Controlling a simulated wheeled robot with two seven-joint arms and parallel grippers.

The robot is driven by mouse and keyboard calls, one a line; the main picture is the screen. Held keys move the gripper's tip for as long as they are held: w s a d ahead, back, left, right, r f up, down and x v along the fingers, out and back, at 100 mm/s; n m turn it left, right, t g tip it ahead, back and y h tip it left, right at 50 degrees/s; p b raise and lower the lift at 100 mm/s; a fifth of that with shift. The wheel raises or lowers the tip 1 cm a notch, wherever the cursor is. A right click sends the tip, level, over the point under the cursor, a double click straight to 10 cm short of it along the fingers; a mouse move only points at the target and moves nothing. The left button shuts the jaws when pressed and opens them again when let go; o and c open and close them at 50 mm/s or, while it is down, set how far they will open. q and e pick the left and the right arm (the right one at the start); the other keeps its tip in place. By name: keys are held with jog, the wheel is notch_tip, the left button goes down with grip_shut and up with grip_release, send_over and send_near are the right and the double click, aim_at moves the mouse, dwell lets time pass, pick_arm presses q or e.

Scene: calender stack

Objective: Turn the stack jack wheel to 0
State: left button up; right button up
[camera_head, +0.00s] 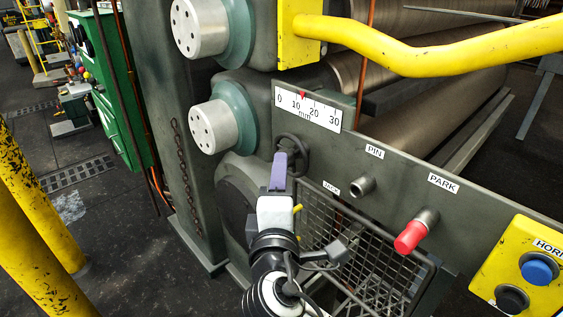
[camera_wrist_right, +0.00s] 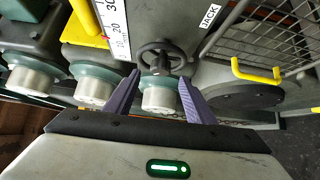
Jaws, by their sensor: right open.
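The jack wheel (camera_head: 301,148) is a small dark spoked handwheel on the grey-green panel, below the scale. It also shows in the right wrist view (camera_wrist_right: 153,46). The white mm scale (camera_head: 307,107) runs from 0 to 30, and its red pointer (camera_head: 303,95) stands a little past 10. My right gripper (camera_head: 279,165) is in front of the wheel with its purple fingers pointing at it. In the wrist view the fingers (camera_wrist_right: 160,84) are apart, one to each side of the wheel's lower part. I cannot tell whether they touch it. My left gripper is not in view.
A JACK label (camera_head: 331,188) is below the wheel, over a wire mesh guard (camera_head: 365,262). A PIN socket (camera_head: 362,187) and a red PARK knob (camera_head: 411,236) are to the right. A yellow rail (camera_head: 430,55) crosses above. Silver roller ends (camera_head: 213,127) stick out at the left.

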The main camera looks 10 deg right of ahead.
aim_at(289, 156)
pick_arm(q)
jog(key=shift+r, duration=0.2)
pick_arm(e)
jog(key=w, duration=0.5)
jog(key=shift+d+f, duration=0.15)
jog(key=shift+d, duration=0.25)
jog(key=c, duration=1.1)
jog(key=shift+o, duration=0.3)
jog(key=shift+f+b, duration=0.2)
jog(key=shift+b, duration=0.1)
pick_arm(q)
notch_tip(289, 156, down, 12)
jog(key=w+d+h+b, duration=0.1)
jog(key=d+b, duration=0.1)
jog(key=b, duration=1.8)
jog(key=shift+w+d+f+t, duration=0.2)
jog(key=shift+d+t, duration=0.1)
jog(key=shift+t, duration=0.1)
pick_arm(e)
jog(key=shift+w+a+f+m+t+h, duration=0.15)
jog(key=shift+m+t+h, duration=0.5)
jog(key=shift+m+t, duration=0.75)
jog(key=shift+f+m+t+h, duration=0.2)
jog(key=shift+m+t+h, duration=0.6)
jog(key=shift+m, duration=1)
